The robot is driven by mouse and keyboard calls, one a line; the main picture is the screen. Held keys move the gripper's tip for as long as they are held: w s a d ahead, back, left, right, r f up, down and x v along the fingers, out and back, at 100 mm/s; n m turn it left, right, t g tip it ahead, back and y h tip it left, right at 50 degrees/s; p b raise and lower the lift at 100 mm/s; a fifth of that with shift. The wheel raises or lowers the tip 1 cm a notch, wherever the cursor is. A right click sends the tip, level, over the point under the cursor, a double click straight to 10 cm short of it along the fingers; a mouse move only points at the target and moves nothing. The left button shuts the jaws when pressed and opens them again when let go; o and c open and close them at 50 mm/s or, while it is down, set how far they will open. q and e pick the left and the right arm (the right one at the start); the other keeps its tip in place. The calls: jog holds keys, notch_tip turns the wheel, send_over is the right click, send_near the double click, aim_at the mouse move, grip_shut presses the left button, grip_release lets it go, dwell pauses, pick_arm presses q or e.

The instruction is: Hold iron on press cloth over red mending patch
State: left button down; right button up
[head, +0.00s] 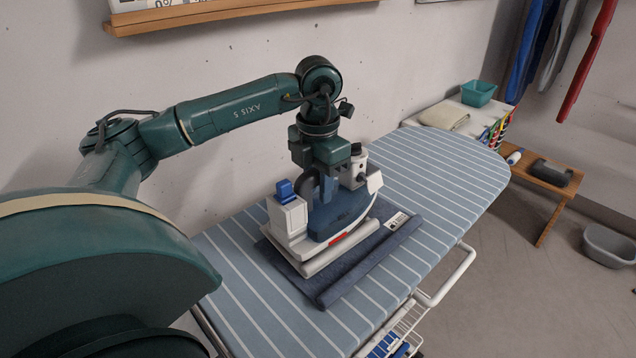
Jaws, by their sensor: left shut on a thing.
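My left gripper (326,186) is shut on the handle of the blue and white iron (340,221), in the middle of the head view. The iron is upright over a pale folded layer (318,264), which looks like the press cloth. A small strip of red (338,241) shows at the iron's lower front edge; I cannot tell whether it is the mending patch. Dark blue denim (350,272) lies below, its near edge rolled or folded. Contact between iron and cloth is hard to make out. My right gripper is not in view.
The striped ironing board (440,180) has free room on its right. Beyond the board are a teal bin (478,93), a wooden bench (541,187) and a grey tub (609,244).

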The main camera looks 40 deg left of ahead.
pick_arm(q)
jog(key=shift+r+p, duration=2)
jog(key=shift+r, duration=0.6)
jog(key=shift+d, duration=0.1)
